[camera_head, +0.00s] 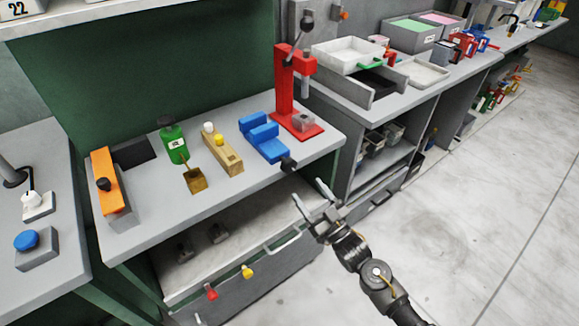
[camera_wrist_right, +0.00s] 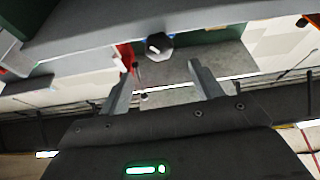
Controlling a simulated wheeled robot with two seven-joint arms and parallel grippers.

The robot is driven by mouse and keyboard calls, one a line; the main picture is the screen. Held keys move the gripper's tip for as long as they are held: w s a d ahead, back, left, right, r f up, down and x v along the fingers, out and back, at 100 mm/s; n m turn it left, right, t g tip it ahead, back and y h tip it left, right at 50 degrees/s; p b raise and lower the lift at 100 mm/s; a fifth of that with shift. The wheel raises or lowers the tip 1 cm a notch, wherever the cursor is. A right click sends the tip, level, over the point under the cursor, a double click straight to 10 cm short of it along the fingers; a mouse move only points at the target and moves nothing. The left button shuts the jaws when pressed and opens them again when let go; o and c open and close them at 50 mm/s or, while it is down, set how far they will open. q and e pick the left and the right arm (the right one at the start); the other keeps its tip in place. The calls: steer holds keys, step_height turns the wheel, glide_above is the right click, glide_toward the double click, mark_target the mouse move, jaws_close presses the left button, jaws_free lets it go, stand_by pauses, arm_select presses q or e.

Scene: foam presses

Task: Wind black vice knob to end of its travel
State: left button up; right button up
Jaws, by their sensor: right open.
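The blue vice (camera_head: 262,140) sits on the grey bench top near its front edge. Its black knob (camera_head: 288,164) sticks out at the front edge of the bench. My right gripper (camera_head: 309,191) is open and empty, in front of the bench, lower and to the right of the knob and apart from it. In the right wrist view the two fingers (camera_wrist_right: 160,70) are spread, and a dark many-sided piece that looks like the knob (camera_wrist_right: 158,45) shows beyond and between their tips. My left gripper is not in view.
A red press (camera_head: 286,95) stands right behind the vice. A wooden block (camera_head: 222,153), a green bottle (camera_head: 174,143) and an orange-topped device (camera_head: 105,180) stand to the left. The floor at right is clear.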

mark_target(291, 168)
steer(key=b+x, duration=0.1)
steer(key=x, duration=0.5)
steer(key=shift+w+f, duration=0.2)
steer(key=b+x, duration=0.1)
steer(key=x, duration=0.2)
steer(key=shift+a+r, duration=0.15)
steer(key=shift+w+a+r, duration=0.15)
steer(key=shift+w+a, duration=0.05)
steer(key=shift+w, duration=0.15)
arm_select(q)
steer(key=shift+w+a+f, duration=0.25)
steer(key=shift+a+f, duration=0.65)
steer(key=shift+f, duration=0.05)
arm_select(e)
steer(key=shift+c, duration=0.3)
